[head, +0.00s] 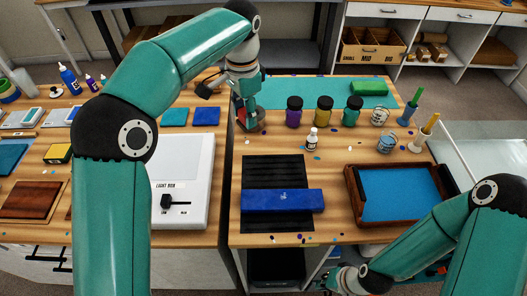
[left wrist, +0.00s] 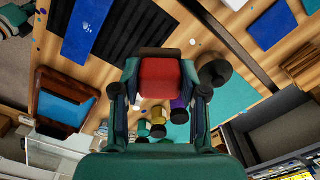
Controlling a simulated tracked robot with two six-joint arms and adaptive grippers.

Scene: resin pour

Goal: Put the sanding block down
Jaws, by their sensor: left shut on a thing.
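The sanding block, a red block with a brown edge, is between the fingers of my left gripper (head: 248,119); in the left wrist view it (left wrist: 160,78) fills the space between both fingers. I cannot tell whether the block touches the bench. My right gripper (head: 338,281) is low at the bottom edge, off the bench front, and its fingers are unclear.
Purple (head: 294,111), yellow (head: 323,110) and green (head: 351,111) jars stand right of my left gripper. A green block (head: 369,88) lies on the mat. A blue box (head: 282,201) lies across a black ribbed mat (head: 272,170).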

